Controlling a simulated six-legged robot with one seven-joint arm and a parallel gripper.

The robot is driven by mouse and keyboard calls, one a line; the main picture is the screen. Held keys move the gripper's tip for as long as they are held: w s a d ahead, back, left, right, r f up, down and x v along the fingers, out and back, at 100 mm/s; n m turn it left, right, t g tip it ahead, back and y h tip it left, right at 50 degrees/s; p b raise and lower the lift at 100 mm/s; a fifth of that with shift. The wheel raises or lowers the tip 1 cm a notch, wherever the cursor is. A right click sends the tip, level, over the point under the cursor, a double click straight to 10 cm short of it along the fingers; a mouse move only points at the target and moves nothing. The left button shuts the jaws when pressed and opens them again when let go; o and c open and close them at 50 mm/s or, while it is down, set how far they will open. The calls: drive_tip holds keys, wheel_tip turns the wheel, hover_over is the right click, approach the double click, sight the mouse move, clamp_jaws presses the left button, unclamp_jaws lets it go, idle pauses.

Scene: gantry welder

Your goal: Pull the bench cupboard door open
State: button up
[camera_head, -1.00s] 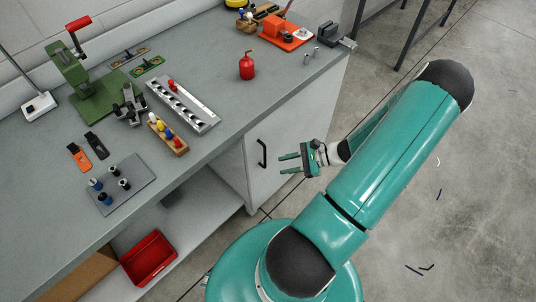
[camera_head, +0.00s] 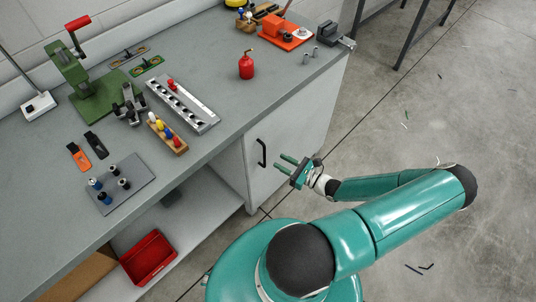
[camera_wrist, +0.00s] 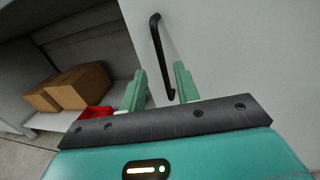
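The bench cupboard door (camera_head: 297,130) is a pale grey panel under the right part of the bench, and it looks shut. Its black bar handle (camera_head: 262,153) stands upright near the door's left edge. My gripper (camera_head: 284,164) is open and empty, just right of the handle and apart from it. In the wrist view, the two green fingers of my gripper (camera_wrist: 158,84) are spread, and the lower end of the black handle (camera_wrist: 161,55) shows between their tips. I cannot tell the remaining depth between tips and handle.
The grey bench top (camera_head: 215,60) carries a red oil can (camera_head: 246,66), a green press (camera_head: 90,85) and several tools. An open shelf left of the door holds a red bin (camera_head: 149,257) and cardboard boxes (camera_wrist: 70,88).

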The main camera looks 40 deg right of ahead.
drive_tip(key=x, duration=0.7)
drive_tip(key=shift+c, duration=0.2)
clamp_jaws()
